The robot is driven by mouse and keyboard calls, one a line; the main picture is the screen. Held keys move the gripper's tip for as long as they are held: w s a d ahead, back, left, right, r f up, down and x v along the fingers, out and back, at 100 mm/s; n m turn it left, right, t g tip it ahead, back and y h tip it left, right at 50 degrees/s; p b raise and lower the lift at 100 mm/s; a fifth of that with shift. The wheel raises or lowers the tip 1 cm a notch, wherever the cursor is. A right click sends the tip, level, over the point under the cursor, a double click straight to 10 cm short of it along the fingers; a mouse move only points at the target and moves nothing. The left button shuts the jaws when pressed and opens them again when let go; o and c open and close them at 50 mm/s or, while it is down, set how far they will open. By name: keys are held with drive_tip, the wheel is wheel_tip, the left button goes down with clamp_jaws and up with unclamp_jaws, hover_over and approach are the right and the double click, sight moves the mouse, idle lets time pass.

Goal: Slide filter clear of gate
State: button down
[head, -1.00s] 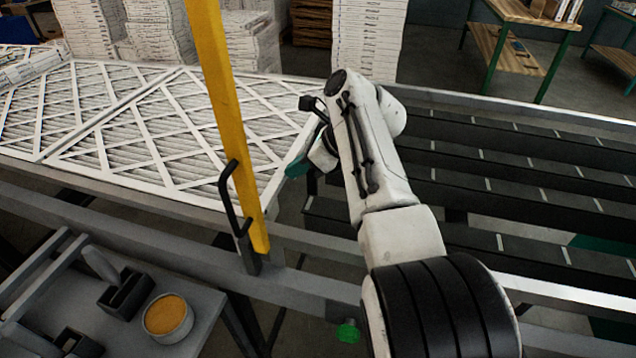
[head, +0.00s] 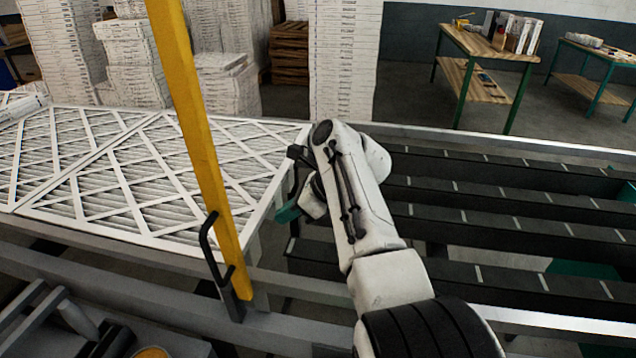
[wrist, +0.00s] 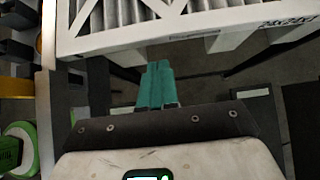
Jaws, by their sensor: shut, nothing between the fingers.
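The near filter (head: 130,185), a white-framed pleated panel with a diagonal lattice, lies flat on the line at left in the head view. The gate, a yellow upright post (head: 190,130) with a black handle (head: 212,250), stands in front of its right part. The filter reaches past the post to the right. My gripper (head: 288,212) is beside the filter's right edge, its teal fingers shut and empty. In the wrist view the fingers (wrist: 157,85) point at the filter's white side (wrist: 180,35), close to it. I cannot tell whether they touch.
Another filter (head: 50,140) lies behind and left of it. Dark slatted conveyor bars (head: 480,200) with open gaps lie empty to the right. A grey rail (head: 130,270) runs along the front. Stacked filters (head: 345,60) and a workbench (head: 490,50) stand behind.

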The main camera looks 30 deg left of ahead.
drive_tip(key=p+v, duration=0.1)
drive_tip(key=v, duration=0.9)
drive_tip(key=shift+w+d, duration=0.2)
drive_tip(key=shift+d, duration=0.2)
drive_tip(key=shift+r, duration=0.1)
